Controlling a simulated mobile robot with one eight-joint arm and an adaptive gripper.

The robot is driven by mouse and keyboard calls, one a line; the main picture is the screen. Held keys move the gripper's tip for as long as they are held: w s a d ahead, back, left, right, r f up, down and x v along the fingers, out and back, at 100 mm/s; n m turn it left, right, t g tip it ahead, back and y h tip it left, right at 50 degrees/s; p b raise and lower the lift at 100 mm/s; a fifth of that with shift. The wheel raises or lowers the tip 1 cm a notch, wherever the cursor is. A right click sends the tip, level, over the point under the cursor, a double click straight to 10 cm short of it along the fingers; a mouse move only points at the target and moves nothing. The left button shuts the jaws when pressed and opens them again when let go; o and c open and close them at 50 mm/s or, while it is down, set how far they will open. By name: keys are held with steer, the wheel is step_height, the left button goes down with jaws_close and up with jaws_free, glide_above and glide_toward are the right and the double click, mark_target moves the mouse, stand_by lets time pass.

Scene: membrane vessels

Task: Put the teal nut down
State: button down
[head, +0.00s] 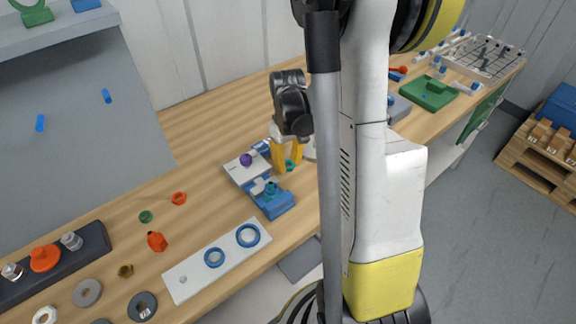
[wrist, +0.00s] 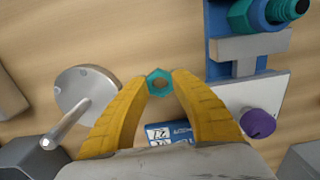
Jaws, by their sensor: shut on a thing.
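The teal nut (wrist: 159,82) is a small hexagonal ring with a hole. It sits between the yellow fingertips of my gripper (wrist: 159,84) in the wrist view. In the head view my gripper (head: 287,168) points down over the wooden table, with the teal nut (head: 290,165) showing small at its fingertips. My gripper is shut on the nut. I cannot tell whether the nut touches the table. Bare wood shows beyond the nut in the wrist view.
A blue fixture (head: 270,200) with a teal threaded part and a white block with a purple knob (wrist: 258,123) stand close by. A grey disc with a rod (wrist: 86,90) lies on the other side. A white plate with blue rings (head: 190,281) lies nearer the front.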

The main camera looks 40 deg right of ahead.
steer(key=shift+r, duration=0.1)
steer(key=c, duration=1.1)
jaws_free()
steer(key=shift+c, duration=0.2)
step_height(320, 180, up, 12)
steer(key=p, duration=0.5)
steer(key=s+a+r+t, duration=0.3)
steer(key=a+r, duration=0.2)
steer(key=a, duration=0.5)
steer(key=s+a+r+t, duration=0.4)
steer(key=a, duration=0.7)
steer(key=shift+r+n+t, duration=0.3)
steer(key=shift+r, duration=0.05)
steer(key=shift+s, duration=0.1)
